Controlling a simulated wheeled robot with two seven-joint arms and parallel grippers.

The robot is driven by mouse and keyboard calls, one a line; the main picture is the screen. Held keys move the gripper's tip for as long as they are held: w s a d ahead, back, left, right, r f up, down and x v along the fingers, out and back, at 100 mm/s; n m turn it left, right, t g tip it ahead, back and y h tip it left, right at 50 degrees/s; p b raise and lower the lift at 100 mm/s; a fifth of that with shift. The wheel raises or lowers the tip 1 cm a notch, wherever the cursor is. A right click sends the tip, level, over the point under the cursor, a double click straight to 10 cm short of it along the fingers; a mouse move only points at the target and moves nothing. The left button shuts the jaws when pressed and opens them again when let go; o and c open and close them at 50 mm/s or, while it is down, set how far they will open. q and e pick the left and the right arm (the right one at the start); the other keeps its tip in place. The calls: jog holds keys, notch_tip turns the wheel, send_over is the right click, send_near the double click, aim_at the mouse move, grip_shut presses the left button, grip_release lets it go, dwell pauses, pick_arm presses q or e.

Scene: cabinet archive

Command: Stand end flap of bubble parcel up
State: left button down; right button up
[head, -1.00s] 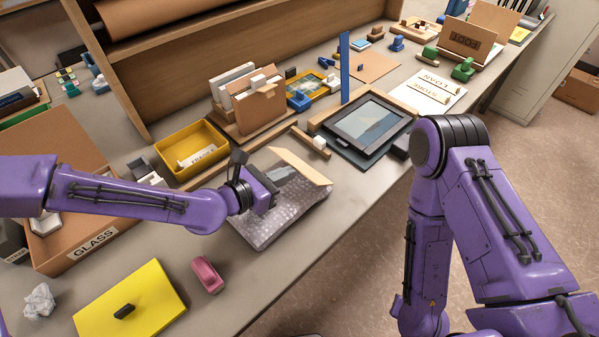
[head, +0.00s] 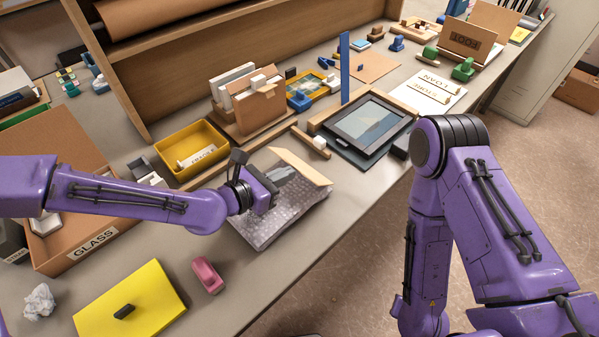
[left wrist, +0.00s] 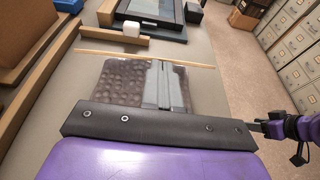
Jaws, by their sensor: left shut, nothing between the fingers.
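The bubble parcel (head: 285,217) lies on the bench, a flat, clear bubble-wrapped packet, and it also shows in the left wrist view (left wrist: 112,82). Its tan end flap (head: 304,166) is raised at the far end. In the left wrist view the flap (left wrist: 110,54) appears nearly edge-on, as a thin strip. My left gripper (head: 286,175) is shut and empty, low over the parcel on the near side of the flap. In the left wrist view its fingers (left wrist: 165,68) are together and point at the flap; whether they touch it is unclear.
A dark framed picture (head: 366,130) lies beyond the flap. A yellow tray (head: 222,158), a wooden strip with a white block (head: 319,142), and a pink stapler-like object (head: 207,275) lie around the parcel. The bench's front edge runs close by the parcel's right side.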

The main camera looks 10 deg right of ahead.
aim_at(297, 168)
pick_arm(q)
jog(key=shift+w+d, duration=0.1)
dwell(0.6)
jog(key=shift+w+d, duration=0.2)
jog(key=shift+d, duration=0.1)
jog(key=shift+w+d, duration=0.15)
jog(key=shift+d, duration=0.05)
jog(key=shift+w+d+b, duration=0.4)
jog(key=shift+w+d, duration=0.4)
jog(key=shift+d, duration=0.35)
dwell(0.3)
jog(key=shift+s+a, duration=0.65)
jog(key=shift+a, duration=0.3)
jog(key=shift+s+a, duration=0.7)
jog(key=shift+a, duration=0.2)
jog(key=shift+s+a, duration=0.65)
jog(key=shift+a, duration=0.3)
